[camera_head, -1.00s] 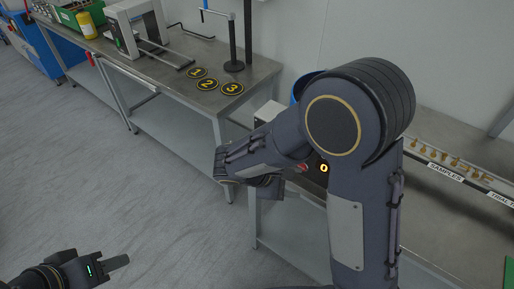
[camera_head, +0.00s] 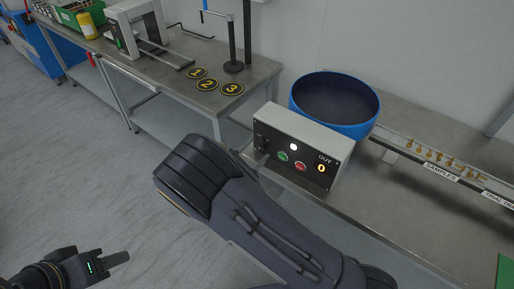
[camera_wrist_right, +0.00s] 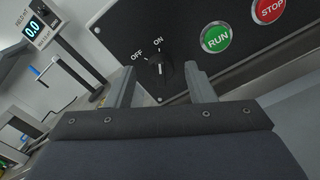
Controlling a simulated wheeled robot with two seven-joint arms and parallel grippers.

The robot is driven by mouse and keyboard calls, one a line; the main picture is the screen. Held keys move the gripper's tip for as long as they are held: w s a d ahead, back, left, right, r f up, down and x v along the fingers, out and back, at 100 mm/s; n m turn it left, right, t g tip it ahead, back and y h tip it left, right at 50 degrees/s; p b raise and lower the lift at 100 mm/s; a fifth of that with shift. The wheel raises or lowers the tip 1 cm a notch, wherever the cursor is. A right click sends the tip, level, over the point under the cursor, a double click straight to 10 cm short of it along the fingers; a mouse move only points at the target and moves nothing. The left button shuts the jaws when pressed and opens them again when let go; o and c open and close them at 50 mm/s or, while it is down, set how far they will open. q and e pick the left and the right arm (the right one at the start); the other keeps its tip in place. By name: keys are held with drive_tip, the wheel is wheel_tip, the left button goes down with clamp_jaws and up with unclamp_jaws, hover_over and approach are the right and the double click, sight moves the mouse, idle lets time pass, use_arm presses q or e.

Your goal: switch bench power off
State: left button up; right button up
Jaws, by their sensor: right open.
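The control box (camera_head: 300,125) stands on the right bench, its black panel facing me. In the right wrist view, the black rotary knob (camera_wrist_right: 159,70) has OFF at its upper left and ON above; its white mark points up, roughly toward ON. My right gripper (camera_wrist_right: 161,86) is open, one finger on each side of the knob, with a gap to each. I cannot tell its depth relative to the knob. In the head view the knob is not clear, and my right arm hides most of that gripper. My left gripper (camera_head: 116,260) is low at the left, away from the benches.
The green RUN button (camera_wrist_right: 215,37) and red STOP button (camera_wrist_right: 268,8) are close right of the knob. A blue bowl (camera_head: 362,130) stands behind the box. A samples rail (camera_head: 440,172) runs right. The left bench (camera_head: 222,99) has numbered discs; floor between is clear.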

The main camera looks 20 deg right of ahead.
drive_tip(key=shift+w+d, duration=0.35)
drive_tip(key=shift+d, duration=0.1)
drive_tip(key=shift+c, duration=0.2)
drive_tip(key=c, duration=0.9)
drive_tip(key=shift+n, duration=0.3)
drive_tip(key=n+p, duration=0.2)
drive_tip(key=n, duration=0.3)
drive_tip(key=shift+r+n, duration=0.1)
drive_tip(key=shift+n, duration=0.2)
drive_tip(key=n+p, duration=0.2)
drive_tip(key=n, duration=0.3)
drive_tip(key=shift+w+a+n, duration=0.1)
drive_tip(key=shift+n, duration=0.2)
